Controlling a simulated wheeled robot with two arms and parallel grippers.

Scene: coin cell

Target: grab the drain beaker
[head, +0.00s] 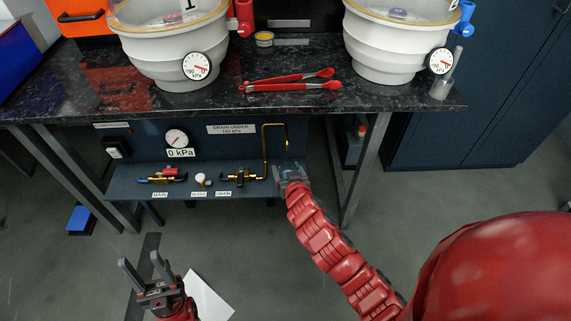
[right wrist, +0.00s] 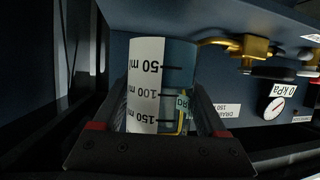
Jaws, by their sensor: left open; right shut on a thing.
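The drain beaker (right wrist: 180,80) is a clear cylinder with a white scale strip marked 50, 100 and 150 ml, seen upside down in the right wrist view. My right gripper (right wrist: 165,125) is shut on it, one finger on each side. In the head view, my right gripper (head: 291,174) is at the right end of the low shelf, below the bent brass drain pipe (head: 266,140), and mostly hides the beaker. My left gripper (head: 147,272) is open and empty over the floor at the lower left.
The shelf (head: 125,180) carries the main valve (head: 162,176), bleed valve (head: 203,180) and drain valve (head: 242,177). A panel gauge (head: 177,139) reads 0 kPa. The dark bench top (head: 290,62) overhangs above, with red tongs (head: 290,86) on it. A bench leg (head: 362,165) stands right of my right gripper.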

